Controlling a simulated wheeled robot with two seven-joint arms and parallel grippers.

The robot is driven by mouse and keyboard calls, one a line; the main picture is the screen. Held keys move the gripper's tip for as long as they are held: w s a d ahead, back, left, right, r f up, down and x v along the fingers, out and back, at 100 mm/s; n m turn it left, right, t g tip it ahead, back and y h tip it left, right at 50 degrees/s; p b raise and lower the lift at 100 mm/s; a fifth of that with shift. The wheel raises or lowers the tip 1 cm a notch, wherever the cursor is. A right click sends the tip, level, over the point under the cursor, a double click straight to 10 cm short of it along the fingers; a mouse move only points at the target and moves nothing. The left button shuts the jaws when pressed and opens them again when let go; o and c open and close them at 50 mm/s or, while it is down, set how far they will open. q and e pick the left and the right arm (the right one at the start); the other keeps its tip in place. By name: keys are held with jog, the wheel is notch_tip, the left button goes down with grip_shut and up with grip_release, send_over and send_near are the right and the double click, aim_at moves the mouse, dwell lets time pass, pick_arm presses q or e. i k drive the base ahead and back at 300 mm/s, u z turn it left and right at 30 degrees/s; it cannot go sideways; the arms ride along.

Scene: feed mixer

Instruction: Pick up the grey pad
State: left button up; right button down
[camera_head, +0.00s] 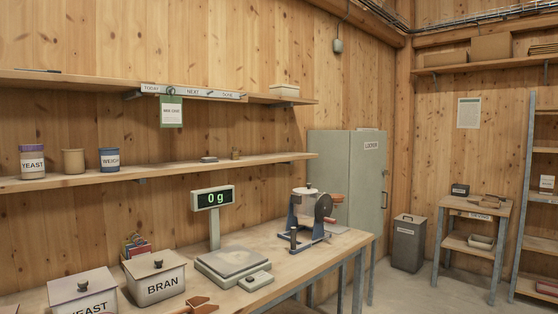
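A small flat dark grey piece (209,159), which looks like the grey pad, lies on the lower wall shelf (265,159), left of a small brown object (235,154). It is too small to make out in detail. Neither of my grippers shows in the head view, so their state and distance from the pad are hidden.
The workbench (262,236) below holds the YEAST box (86,297), the BRAN box (155,280), a scale (231,264) reading 0 g and a hand-cranked mill (308,212). A locker (345,170), a grey bin (408,243) and a small table (475,205) stand right. Floor shows between bench and table.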

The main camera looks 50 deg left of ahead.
aim_at(205, 159)
jog(key=u, duration=0.2)
jog(key=i, duration=1)
jog(key=u, duration=0.6)
